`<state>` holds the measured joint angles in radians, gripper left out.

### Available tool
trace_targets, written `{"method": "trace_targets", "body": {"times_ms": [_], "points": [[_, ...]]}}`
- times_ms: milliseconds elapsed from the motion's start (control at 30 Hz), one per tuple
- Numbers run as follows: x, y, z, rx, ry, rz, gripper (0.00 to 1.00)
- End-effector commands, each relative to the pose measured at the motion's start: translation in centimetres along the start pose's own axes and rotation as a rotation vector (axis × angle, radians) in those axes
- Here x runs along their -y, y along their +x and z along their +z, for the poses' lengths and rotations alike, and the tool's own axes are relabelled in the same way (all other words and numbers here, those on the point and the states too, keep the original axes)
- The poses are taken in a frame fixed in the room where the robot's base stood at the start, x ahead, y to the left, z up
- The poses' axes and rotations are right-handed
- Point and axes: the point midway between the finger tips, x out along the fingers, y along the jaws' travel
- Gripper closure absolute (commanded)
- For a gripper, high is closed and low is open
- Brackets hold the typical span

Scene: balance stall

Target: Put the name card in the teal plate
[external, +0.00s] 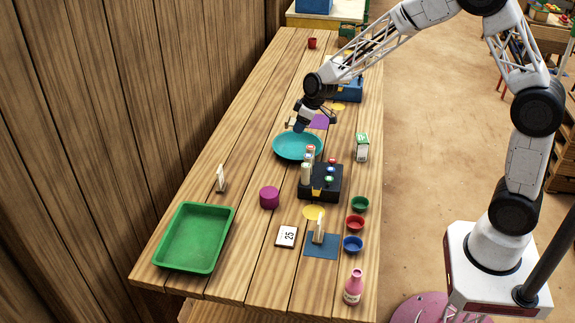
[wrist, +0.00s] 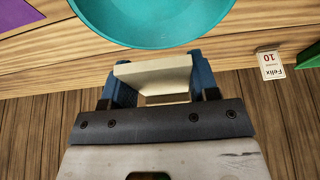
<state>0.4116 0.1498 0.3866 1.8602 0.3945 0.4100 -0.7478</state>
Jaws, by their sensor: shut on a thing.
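The teal plate (external: 288,153) lies on the table in the middle of the external view; in the wrist view (wrist: 150,22) its near part shows at the top. My gripper (external: 300,126) is just past the plate's far edge in the external view. In the wrist view my gripper (wrist: 155,84) has its blue fingers shut on a cream-coloured name card (wrist: 155,72), held apart from the plate. No writing shows on it. Another name card (wrist: 270,65), reading "Felix 10", stands to the right; a similar card (external: 220,178) stands by the wall in the external view.
A black box with bottles (external: 322,190) and a green-and-white carton (external: 362,147) stand near the plate. A purple mat (external: 319,121) lies beyond it. A magenta pot (external: 269,197), green tray (external: 227,210), "25" card (external: 288,236) and small bowls (external: 355,224) are nearer.

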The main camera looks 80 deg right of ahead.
Motion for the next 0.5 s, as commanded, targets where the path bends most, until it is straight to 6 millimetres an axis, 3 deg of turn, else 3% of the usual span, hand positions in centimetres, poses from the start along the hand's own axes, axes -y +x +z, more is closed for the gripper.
{"method": "trace_targets", "body": {"times_ms": [500], "points": [[0.0,3.7,1.6,0.003,0.000,-0.001,0.73]]}}
